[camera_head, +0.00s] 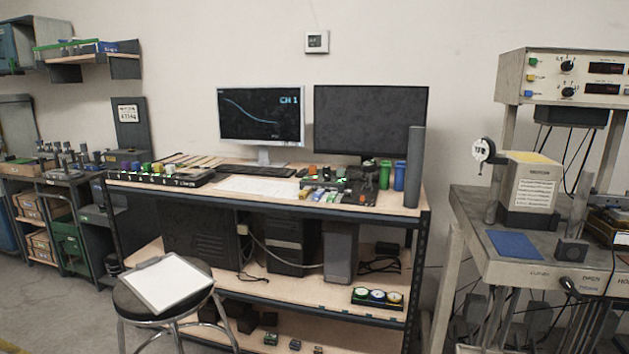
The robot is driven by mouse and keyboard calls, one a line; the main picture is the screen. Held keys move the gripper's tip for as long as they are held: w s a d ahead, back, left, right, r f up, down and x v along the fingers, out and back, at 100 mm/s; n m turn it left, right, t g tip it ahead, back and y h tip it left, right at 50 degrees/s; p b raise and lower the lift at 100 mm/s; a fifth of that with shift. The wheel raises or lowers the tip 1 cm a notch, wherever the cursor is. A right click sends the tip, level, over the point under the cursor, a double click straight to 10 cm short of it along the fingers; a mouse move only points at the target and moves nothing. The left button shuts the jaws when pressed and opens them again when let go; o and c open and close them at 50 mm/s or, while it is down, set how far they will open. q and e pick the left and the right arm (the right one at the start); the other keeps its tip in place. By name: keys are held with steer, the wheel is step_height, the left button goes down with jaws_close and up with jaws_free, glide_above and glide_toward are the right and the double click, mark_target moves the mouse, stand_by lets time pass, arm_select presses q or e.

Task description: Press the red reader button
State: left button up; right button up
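A workbench (270,197) stands in the middle of the view, with several small devices on its top. A black strip (165,178) with a row of coloured knobs or buttons lies on the left of the bench top; I cannot make out a reader there. Neither of my grippers is in view.
Two monitors (261,115) (370,118) stand at the back of the bench. A round stool (125,300) with a white clipboard (168,281) stands before its left side. A grey machine table (480,215) is at right. Green and blue cups (385,175) (399,177) stand near a dark upright column (415,157).

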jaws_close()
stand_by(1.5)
